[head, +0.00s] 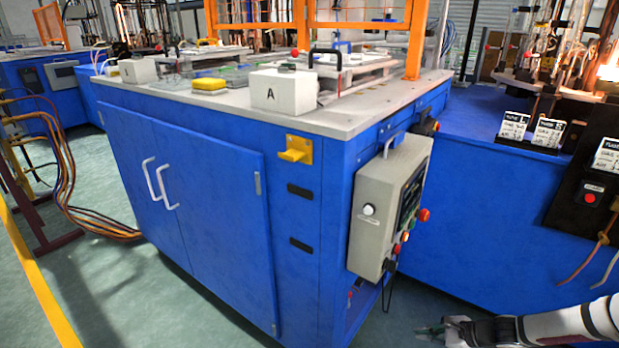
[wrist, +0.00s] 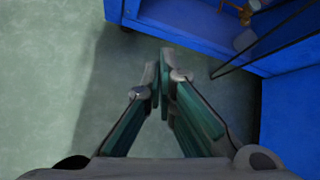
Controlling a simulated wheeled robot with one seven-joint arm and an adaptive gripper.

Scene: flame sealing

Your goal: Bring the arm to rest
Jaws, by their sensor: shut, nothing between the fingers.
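My gripper (head: 432,330) shows at the lower right of the head view, low down in front of the blue cabinets, with my white and black arm coming in from the right edge. In the wrist view, the gripper's fingertips (wrist: 160,78) meet above the green floor (wrist: 50,80). The gripper is shut and nothing is between the fingers.
A blue cabinet (head: 220,210) with a grey control box (head: 365,240) on its side stands left of my gripper. Another blue bench (head: 470,200) is behind it. In the wrist view, a blue cabinet edge (wrist: 195,30) and a dark cable (wrist: 265,55) are near the fingers.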

